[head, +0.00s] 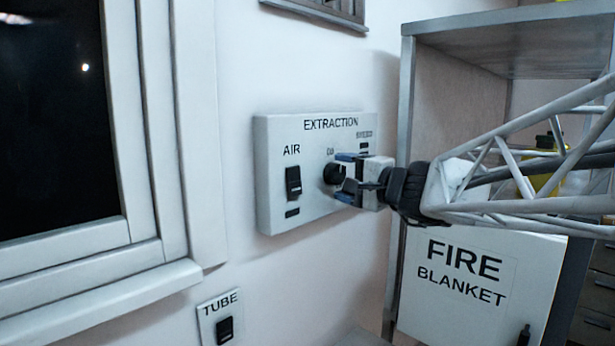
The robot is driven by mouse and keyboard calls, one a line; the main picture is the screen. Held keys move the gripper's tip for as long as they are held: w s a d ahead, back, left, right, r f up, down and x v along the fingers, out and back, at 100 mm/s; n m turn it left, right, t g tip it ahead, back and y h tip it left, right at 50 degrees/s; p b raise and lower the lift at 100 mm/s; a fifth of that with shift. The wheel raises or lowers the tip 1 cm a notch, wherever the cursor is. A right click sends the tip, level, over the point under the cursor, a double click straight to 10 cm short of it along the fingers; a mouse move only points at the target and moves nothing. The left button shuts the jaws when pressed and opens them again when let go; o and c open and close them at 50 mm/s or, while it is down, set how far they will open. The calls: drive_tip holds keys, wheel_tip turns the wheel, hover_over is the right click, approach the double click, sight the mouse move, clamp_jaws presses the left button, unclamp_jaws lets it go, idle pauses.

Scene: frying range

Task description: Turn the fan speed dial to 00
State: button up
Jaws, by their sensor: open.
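The extraction panel (270,200) is a pale box on the white wall, marked EXTRACTION. A round black dial (332,174) sits at its middle, with a small label above it that is too small to read surely. My gripper (345,176) is at the dial, coming from the right, with its blue-tipped fingers apart, one higher and one lower. The dial shows between or just beyond the fingertips; I cannot tell whether they touch it. The dial's pointer and its setting cannot be made out, and my gripper hides the panel's lower right part.
A black AIR switch (293,183) is left of the dial. A TUBE switch (224,329) is lower on the wall. A window frame (180,130) stands at left. A grey shelf unit (406,100) and a FIRE BLANKET box (465,300) are close by at right.

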drive_tip(key=v, duration=0.6)
drive_tip(key=shift+s+d, duration=0.25)
drive_tip(key=shift+s, duration=0.05)
idle(0.3)
drive_tip(key=s+a+f+n+g+h, duration=0.2)
drive_tip(key=s+f+g, duration=0.1)
drive_tip(key=s+f, duration=0.35)
drive_tip(key=s+a+f+n+g+h, duration=0.2)
drive_tip(key=s+f+g, duration=0.2)
drive_tip(key=s+f, duration=0.25)
drive_tip(key=s+d+f+n+g+h, duration=0.1)
drive_tip(key=s+d+f+n+h, duration=0.1)
drive_tip(key=s+d+f+h, duration=0.2)
drive_tip(key=s+d+f+n+g+h, duration=0.2)
drive_tip(key=s+d+f+h, duration=0.2)
drive_tip(key=s+f, duration=0.4)
drive_tip(key=shift+s+d+f+n+h, duration=0.3)
drive_tip(key=shift+s+d+h, duration=0.15)
drive_tip(key=shift+s, duration=0.4)
